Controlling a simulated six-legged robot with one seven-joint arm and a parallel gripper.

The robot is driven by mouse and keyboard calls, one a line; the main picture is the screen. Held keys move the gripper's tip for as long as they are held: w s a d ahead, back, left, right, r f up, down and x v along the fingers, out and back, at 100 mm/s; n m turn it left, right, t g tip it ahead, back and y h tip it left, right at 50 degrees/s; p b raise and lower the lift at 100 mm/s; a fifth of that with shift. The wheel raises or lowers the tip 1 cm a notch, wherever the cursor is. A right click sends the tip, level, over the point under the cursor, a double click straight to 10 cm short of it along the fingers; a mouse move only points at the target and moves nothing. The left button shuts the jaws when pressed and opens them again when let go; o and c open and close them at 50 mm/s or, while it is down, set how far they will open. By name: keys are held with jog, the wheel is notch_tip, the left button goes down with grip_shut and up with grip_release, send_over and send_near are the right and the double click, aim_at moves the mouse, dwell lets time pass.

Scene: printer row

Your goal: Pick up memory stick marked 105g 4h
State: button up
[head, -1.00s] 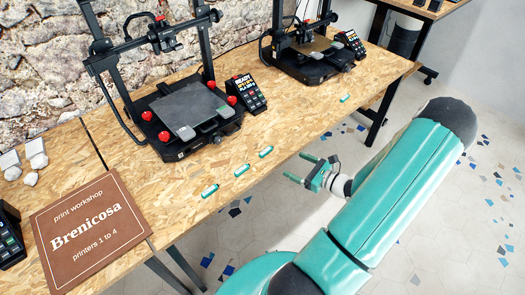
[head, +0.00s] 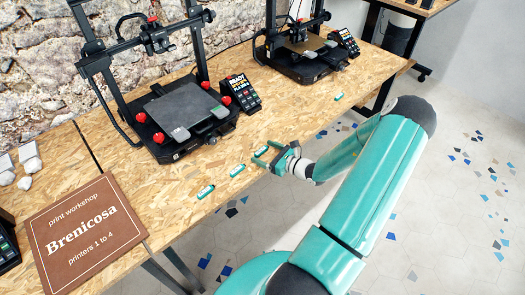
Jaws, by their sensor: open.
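Three small teal-and-white memory sticks lie in a slanting row near the front edge of the table: one at the left (head: 205,191), one in the middle (head: 237,170) and one at the right (head: 261,151). Another stick (head: 339,96) lies farther right, before the second printer. Their markings are too small to read, so I cannot tell which is 105g 4h. My gripper (head: 264,154) is open at the table's front edge.
A printer (head: 188,112) with red knobs and a screen unit (head: 243,93) stands behind the row. A second printer (head: 305,62) stands farther right. A brown sign (head: 85,232) lies at the left on the wooden table (head: 160,190). Floor is open to the right.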

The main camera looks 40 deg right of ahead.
jog(key=c, duration=1)
